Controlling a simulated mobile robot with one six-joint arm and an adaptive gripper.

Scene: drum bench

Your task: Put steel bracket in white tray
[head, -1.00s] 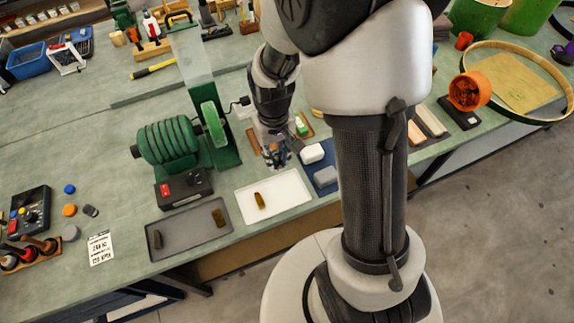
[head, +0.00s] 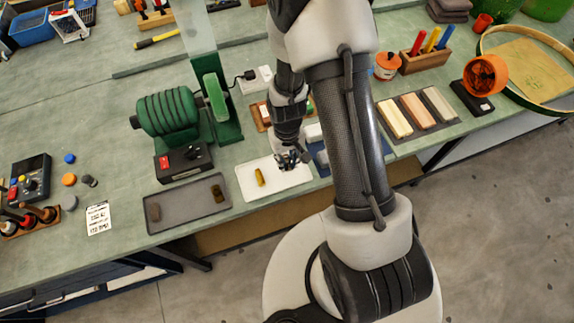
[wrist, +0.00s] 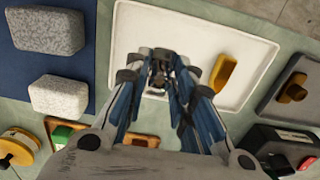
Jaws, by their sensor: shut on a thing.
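The white tray (head: 248,194) lies flat on the green bench, and it fills the upper middle of the wrist view (wrist: 200,38). A yellow-brown part (head: 259,177) lies in it, also visible in the wrist view (wrist: 222,72). My gripper (head: 290,161) is over the right part of the white tray. In the wrist view its fingers (wrist: 160,76) are shut on a small dark metal piece, taken to be the steel bracket (wrist: 158,80). The fingers hide most of it, and its height above the tray is hard to judge.
A grey tray (head: 180,226) with two small parts stands left of the white tray. A blue mat with pale grey blocks (wrist: 59,97) lies on the other side. The green grinder (head: 168,115) and its switch box (head: 183,161) stand behind the trays.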

